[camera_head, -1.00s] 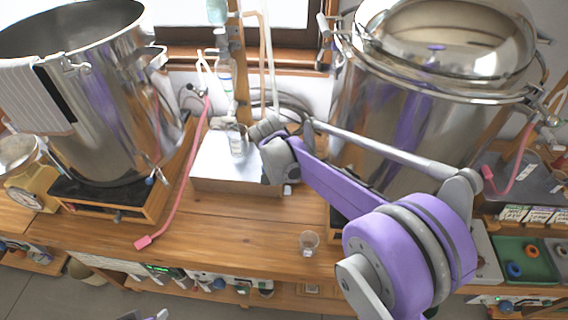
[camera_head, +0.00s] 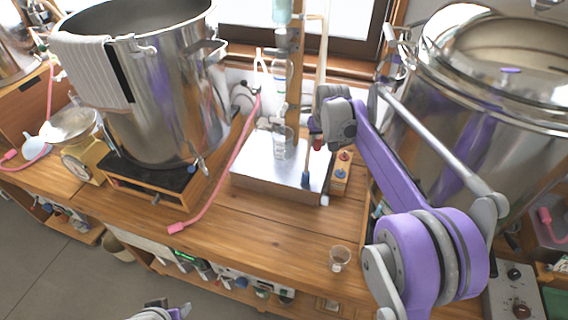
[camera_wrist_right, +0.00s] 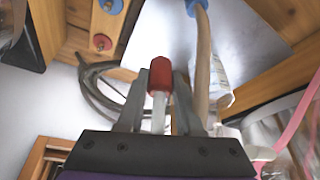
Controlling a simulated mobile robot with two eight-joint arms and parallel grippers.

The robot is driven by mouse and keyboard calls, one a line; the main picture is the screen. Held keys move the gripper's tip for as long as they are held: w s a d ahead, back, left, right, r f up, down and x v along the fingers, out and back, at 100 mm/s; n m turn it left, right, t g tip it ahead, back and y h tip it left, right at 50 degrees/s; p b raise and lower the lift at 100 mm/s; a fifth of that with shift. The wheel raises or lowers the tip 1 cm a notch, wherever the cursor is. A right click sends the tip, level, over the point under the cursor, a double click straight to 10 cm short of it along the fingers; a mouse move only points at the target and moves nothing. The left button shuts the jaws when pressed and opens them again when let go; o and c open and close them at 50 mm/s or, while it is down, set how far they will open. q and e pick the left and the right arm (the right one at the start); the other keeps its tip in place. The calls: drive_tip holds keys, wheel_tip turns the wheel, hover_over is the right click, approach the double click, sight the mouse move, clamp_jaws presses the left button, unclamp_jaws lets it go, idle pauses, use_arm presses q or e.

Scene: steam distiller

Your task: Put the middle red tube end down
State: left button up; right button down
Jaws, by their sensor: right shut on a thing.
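My right gripper (camera_head: 318,130) is raised above the right end of the metal box and is shut on the middle red tube end (camera_head: 317,144). In the right wrist view the red end (camera_wrist_right: 160,76), on a pale clear tube, sits between the two fingers (camera_wrist_right: 158,98). A tan tube with a blue end (camera_head: 306,180) hangs just beside it; this blue end also shows in the wrist view (camera_wrist_right: 194,6). Part of my left gripper (camera_head: 166,312) shows at the bottom edge of the head view; its fingers are not clear.
The metal box (camera_head: 275,178) bears a glass beaker (camera_head: 283,145). A wooden block (camera_head: 340,186) with red and blue knobs stands right of it. Large steel pots stand left (camera_head: 165,100) and right (camera_head: 480,110). A pink hose (camera_head: 215,195) lies left; a small glass (camera_head: 340,258) stands in front.

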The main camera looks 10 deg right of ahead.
sight(313, 162)
drive_tip(key=shift+w+d+r+n, duration=0.15)
drive_tip(key=shift+w+n, duration=0.2)
drive_tip(key=shift+w, duration=0.05)
drive_tip(key=shift+w+d+r+n, duration=0.1)
drive_tip(key=shift+w+n, duration=0.25)
drive_tip(key=shift+y, duration=0.3)
wheel_tip(313, 162, down, 10)
drive_tip(key=shift+w+r+b, duration=0.1)
drive_tip(key=shift+r+b, duration=0.05)
drive_tip(key=shift+b, duration=0.35)
drive_tip(key=c, duration=0.6)
unclamp_jaws()
drive_tip(key=shift+o, duration=0.2)
